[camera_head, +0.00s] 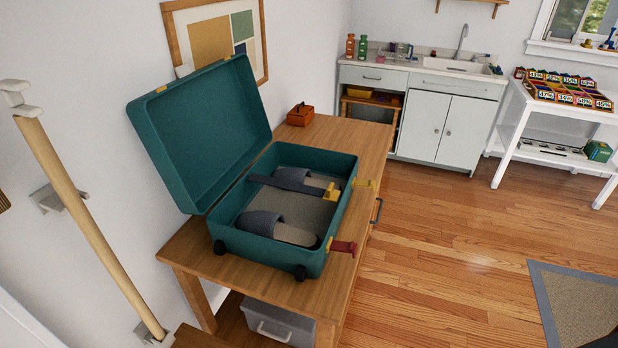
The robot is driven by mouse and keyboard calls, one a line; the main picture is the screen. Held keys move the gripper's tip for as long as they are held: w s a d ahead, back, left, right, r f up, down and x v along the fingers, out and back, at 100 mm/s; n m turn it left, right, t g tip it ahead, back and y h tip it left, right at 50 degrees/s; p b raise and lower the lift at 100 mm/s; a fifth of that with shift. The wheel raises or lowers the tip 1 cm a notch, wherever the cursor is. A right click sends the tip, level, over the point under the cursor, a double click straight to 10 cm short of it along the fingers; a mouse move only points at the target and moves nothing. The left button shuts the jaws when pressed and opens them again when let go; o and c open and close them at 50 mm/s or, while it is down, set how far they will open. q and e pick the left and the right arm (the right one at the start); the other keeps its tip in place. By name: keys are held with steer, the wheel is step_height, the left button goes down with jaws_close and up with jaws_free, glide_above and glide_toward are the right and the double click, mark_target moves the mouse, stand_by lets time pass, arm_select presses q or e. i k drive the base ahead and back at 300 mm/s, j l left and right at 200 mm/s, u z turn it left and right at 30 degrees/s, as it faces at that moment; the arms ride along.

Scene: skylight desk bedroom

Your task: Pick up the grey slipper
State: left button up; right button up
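Two grey slippers lie in the open teal suitcase (318,258) on the wooden table. The nearer slipper (264,222) has a dark blue-grey upper at left and a paler sole pointing right. The farther slipper (292,177) looks alike and lies near the back of the case, with a dark strap (258,180) beside it; I cannot tell whether they touch. A yellow buckle (331,192) is near the farther slipper's right end. Neither of my grippers shows in the head view.
The suitcase lid (200,135) stands open toward the wall. The wooden table (350,137) also holds an orange box (300,115). A grey bin (275,322) sits below. A sink cabinet (440,128) and white stand (510,118) are behind; wooden floor is open at right.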

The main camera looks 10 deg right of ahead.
mark_target(291, 174)
steer(key=i+l, duration=0.1)
steer(key=l, duration=0.45)
steer(key=i+l+u, duration=0.1)
steer(key=l, duration=0.45)
steer(key=i+l, duration=0.15)
steer(key=l, duration=0.35)
steer(key=i+l+u, duration=0.1)
steer(key=l, duration=1)
steer(key=i+u, duration=0.05)
steer(key=i, duration=0.05)
